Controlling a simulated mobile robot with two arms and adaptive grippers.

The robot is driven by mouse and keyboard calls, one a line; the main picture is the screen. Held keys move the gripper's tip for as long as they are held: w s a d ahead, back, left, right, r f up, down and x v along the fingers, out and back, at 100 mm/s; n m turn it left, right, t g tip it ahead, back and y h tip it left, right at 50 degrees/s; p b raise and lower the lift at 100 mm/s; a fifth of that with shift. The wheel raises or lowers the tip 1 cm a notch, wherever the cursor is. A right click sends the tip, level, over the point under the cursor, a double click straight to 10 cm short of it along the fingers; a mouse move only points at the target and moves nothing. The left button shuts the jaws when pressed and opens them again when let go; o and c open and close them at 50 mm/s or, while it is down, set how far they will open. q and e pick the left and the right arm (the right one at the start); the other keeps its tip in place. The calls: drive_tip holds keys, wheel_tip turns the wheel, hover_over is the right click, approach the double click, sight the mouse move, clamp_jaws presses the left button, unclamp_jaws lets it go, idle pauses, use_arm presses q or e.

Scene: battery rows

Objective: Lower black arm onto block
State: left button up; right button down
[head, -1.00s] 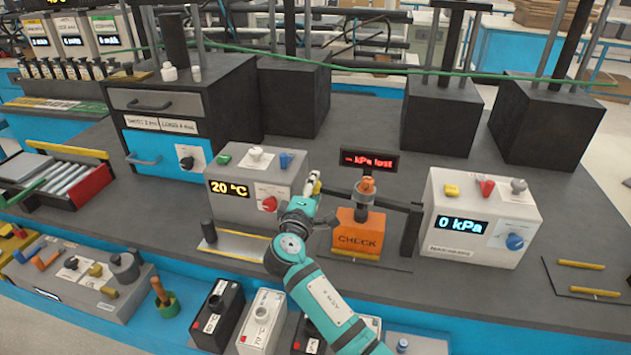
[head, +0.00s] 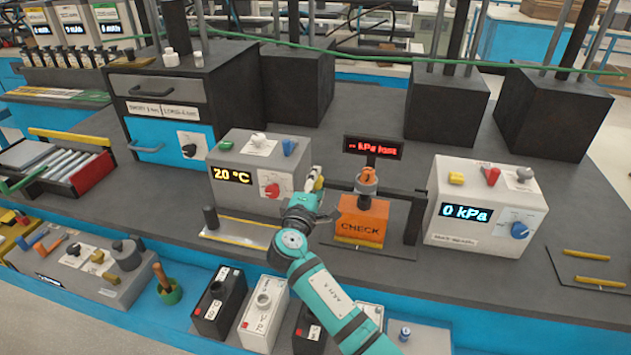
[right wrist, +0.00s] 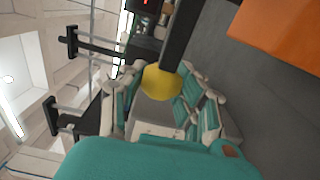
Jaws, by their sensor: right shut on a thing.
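The black arm (head: 398,190) runs left from a black post (head: 414,215) and passes behind the top of the orange CHECK block (head: 361,222). In the right wrist view the arm (right wrist: 178,38) ends in a yellow knob (right wrist: 161,84). My right gripper (head: 317,181) is shut on this knob, left of the block, and its fingers (right wrist: 160,92) lie on both sides of it. A grey and orange fitting (head: 366,182) sits above the block. I cannot tell whether the arm touches the block. My left gripper is not in view.
A grey 20 °C box (head: 258,175) stands close left of my right gripper. A white kPa box (head: 485,210) stands right of the post. A red-lit display (head: 373,147) is behind the block. Several batteries (head: 263,310) stand in front.

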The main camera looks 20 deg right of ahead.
drive_tip(key=c, duration=1)
unclamp_jaws()
drive_tip(key=shift+f, duration=0.4)
drive_tip(key=shift+o, duration=0.6)
drive_tip(key=shift+r, duration=0.1)
drive_tip(key=shift+a, duration=0.1)
drive_tip(key=v, duration=1.2)
